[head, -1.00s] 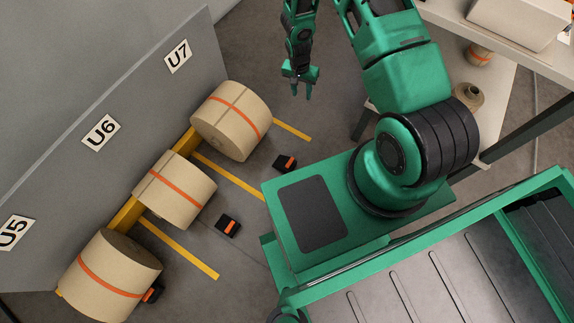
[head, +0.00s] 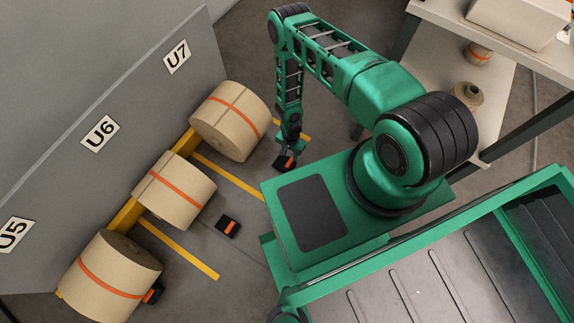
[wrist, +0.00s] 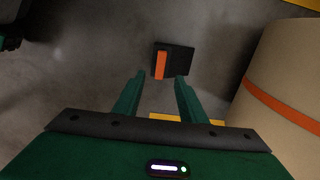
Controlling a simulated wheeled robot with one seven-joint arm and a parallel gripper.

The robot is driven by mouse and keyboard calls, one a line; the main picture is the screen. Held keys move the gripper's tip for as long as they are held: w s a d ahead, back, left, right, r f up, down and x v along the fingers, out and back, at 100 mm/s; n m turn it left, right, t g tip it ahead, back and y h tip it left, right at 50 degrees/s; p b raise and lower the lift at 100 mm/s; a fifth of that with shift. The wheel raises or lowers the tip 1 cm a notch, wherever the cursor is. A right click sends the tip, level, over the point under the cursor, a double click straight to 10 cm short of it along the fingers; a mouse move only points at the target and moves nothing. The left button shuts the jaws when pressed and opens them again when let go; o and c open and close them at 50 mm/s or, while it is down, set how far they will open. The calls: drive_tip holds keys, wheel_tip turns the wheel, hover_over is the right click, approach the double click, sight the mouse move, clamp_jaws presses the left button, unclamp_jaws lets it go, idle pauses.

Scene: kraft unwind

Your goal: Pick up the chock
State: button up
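A black chock with an orange stripe (head: 285,164) lies on the floor right of the roll under the U7 sign. My gripper (head: 289,150) is just over it in the head view and partly covers it. In the wrist view the chock (wrist: 181,60) lies ahead of the fingertips, a little right of the middle between them. The two green fingers of my gripper (wrist: 159,76) are apart with nothing between them. Two similar chocks lie near the other rolls: one by U6 (head: 228,226), one against the U5 roll (head: 154,294).
The U7 roll (wrist: 285,85) is close on the right in the wrist view. Yellow lines mark the floor. A shelf table (head: 440,130) stands at right.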

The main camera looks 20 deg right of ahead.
sight(289, 161)
drive_tip(key=shift+w+f, duration=0.15)
drive_tip(key=shift+f, duration=4.2)
clamp_jaws()
